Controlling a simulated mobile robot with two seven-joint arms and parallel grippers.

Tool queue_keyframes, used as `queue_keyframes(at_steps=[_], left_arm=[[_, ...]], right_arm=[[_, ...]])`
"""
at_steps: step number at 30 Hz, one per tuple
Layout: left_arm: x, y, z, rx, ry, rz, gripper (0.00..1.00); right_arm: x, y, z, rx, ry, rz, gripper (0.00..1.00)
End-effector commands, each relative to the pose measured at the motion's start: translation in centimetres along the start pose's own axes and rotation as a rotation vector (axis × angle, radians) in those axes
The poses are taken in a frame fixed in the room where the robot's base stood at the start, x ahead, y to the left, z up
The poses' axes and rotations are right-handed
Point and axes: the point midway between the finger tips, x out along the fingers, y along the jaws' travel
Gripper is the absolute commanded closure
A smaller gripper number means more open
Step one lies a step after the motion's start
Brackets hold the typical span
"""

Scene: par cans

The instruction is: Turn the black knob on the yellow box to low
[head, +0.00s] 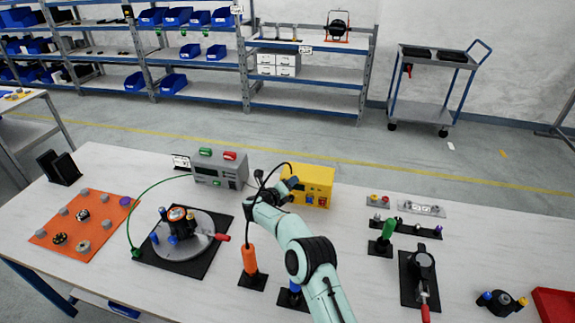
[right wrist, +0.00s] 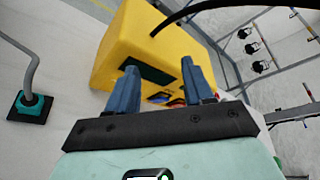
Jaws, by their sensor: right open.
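The yellow box (head: 318,176) stands near the back middle of the white table, with red and blue parts low on its front. My right gripper (head: 289,184) is at the left part of the box's front. In the right wrist view the yellow box (right wrist: 135,45) fills the upper middle, with a dark panel on its front. There my right gripper (right wrist: 160,82) has its two blue fingers apart in front of that face, with nothing seen between them. The black knob is not clearly visible; the gripper covers part of the front. My left gripper is not in view.
A grey box (head: 220,168) with green and red buttons stands left of the yellow box. An orange-handled tool (head: 249,260) stands upright near my right arm. A green-handled tool (head: 388,230) stands to the right. A round fixture (head: 180,235) on a black mat is at left.

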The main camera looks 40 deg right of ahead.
Motion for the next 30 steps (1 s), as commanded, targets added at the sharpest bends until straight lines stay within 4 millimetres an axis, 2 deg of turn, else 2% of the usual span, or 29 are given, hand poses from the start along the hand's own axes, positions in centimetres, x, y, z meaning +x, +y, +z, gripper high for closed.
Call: queue_keyframes(at_steps=[6, 13, 19, 30], left_arm=[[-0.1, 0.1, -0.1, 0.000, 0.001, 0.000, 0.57], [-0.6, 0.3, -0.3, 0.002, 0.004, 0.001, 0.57], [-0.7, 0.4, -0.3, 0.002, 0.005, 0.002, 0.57], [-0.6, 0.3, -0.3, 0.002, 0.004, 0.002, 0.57]], right_arm=[[-1.7, -4.3, 3.4, 0.005, -0.003, 0.001, 0.49], [-2.8, -7.3, 5.7, 0.002, -0.001, 0.001, 0.49], [-3.2, -8.2, 6.5, -0.001, -0.002, 0.002, 0.49], [-3.1, -8.2, 6.3, 0.007, -0.003, 0.002, 0.49]])
